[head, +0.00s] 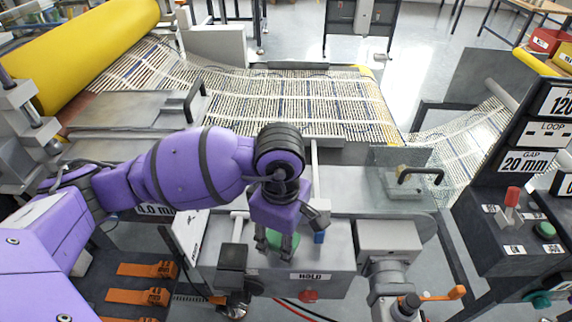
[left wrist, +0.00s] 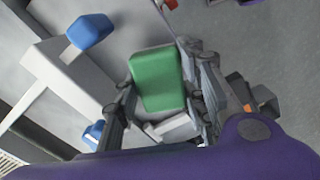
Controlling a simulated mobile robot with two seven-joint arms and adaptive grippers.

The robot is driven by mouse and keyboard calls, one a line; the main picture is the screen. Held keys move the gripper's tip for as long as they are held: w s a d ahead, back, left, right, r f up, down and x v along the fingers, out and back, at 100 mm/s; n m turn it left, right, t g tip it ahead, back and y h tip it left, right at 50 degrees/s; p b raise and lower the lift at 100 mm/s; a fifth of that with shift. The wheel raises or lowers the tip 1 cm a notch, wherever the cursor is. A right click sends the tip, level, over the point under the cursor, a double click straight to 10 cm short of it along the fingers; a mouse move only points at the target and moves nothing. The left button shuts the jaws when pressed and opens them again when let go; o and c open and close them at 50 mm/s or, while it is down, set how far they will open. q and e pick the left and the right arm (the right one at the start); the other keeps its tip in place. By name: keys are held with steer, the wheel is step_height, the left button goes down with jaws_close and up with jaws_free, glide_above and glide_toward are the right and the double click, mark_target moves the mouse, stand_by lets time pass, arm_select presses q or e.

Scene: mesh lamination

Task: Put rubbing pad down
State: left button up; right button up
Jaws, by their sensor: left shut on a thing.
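My left gripper (head: 276,245) reaches down from the purple arm over the grey box marked HOLD. It is shut on the green rubbing pad (head: 283,243), which shows only partly between the fingers. In the left wrist view the green pad (left wrist: 156,78) sits between the two fingers of the left gripper (left wrist: 160,95). The pad is at or just above the top of the grey box (head: 335,258); I cannot tell whether it touches. My right gripper is not in view.
A blue-tipped part (head: 319,237) stands close right of the gripper; a blue block shows in the left wrist view (left wrist: 90,30). A red button (head: 308,295) is on the box's front. A clear guard with a black handle (head: 420,175) is to the right. Mesh (head: 290,100) runs behind.

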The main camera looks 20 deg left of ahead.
arm_select(q)
step_height(320, 180, down, 3)
steer(key=shift+w+f, duration=0.1)
steer(key=shift+f, duration=0.1)
steer(key=shift+f+b, duration=0.35)
steer(key=shift+f, duration=0.1)
steer(key=shift+s+f, duration=0.25)
steer(key=o, duration=1.1)
steer(key=shift+f, duration=0.1)
steer(key=shift+o, duration=0.6)
steer(key=shift+w+f, duration=0.1)
steer(key=shift+w, duration=0.05)
